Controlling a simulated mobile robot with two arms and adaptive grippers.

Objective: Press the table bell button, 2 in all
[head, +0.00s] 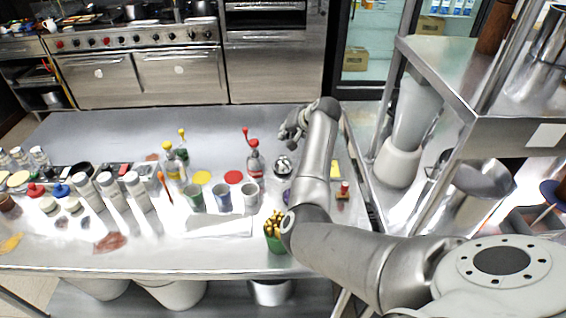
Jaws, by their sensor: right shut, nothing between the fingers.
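The table bell (283,166), a small silver dome with a dark base, stands on the steel table (120,135) right of the red-capped bottle. My right gripper (289,136) is shut and empty. In the picture it appears just above the bell, with a visible gap between its fingertips and the dome. My right arm reaches across the table's right side and hides part of the area beside the bell. My left gripper is not in view.
Bottles with red (255,160) and yellow tops stand left of the bell. Several cups (222,196), a green pencil holder (276,240) and a red-topped item (344,188) stand nearby. A steel shelf rack (445,65) rises at right. The table's back strip is clear.

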